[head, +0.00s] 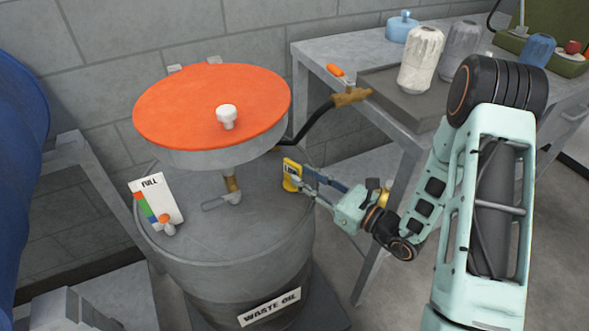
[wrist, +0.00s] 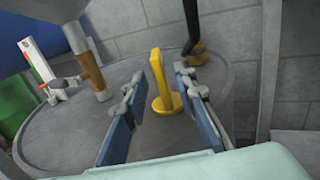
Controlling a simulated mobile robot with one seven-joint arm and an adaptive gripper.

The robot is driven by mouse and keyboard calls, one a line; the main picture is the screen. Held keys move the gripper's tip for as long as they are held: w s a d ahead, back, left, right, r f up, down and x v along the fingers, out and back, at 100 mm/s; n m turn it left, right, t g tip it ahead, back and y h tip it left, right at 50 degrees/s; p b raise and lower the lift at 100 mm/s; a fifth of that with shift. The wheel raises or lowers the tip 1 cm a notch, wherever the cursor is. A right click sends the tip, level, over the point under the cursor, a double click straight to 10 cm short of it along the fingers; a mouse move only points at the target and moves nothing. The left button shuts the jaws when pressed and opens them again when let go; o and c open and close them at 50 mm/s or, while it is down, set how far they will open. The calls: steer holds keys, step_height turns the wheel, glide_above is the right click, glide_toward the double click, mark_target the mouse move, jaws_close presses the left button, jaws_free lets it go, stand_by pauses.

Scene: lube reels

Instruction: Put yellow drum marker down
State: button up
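The yellow drum marker (head: 291,174) stands upright near the right rim of the grey waste oil drum's lid (head: 185,228). A dark label with lettering shows on its face. In the wrist view the marker (wrist: 157,74) is seen edge-on, with a rounded base on the lid (wrist: 80,135). My gripper (head: 308,182) reaches in from the right at lid height. In the wrist view my gripper (wrist: 159,80) is open, its blue-padded fingers on either side of the marker with gaps showing on both sides.
An orange-topped round funnel (head: 200,100) stands over the drum on a valved pipe. A white FULL gauge card (head: 158,200) is at the lid's left. A brass-ended hose (head: 348,97) hangs by the bench (head: 330,55), which holds several containers. A blue drum (head: 20,130) is far left.

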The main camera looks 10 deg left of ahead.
steer(key=v, duration=0.7)
steer(key=shift+s, duration=0.15)
steer(key=shift+d, duration=0.1)
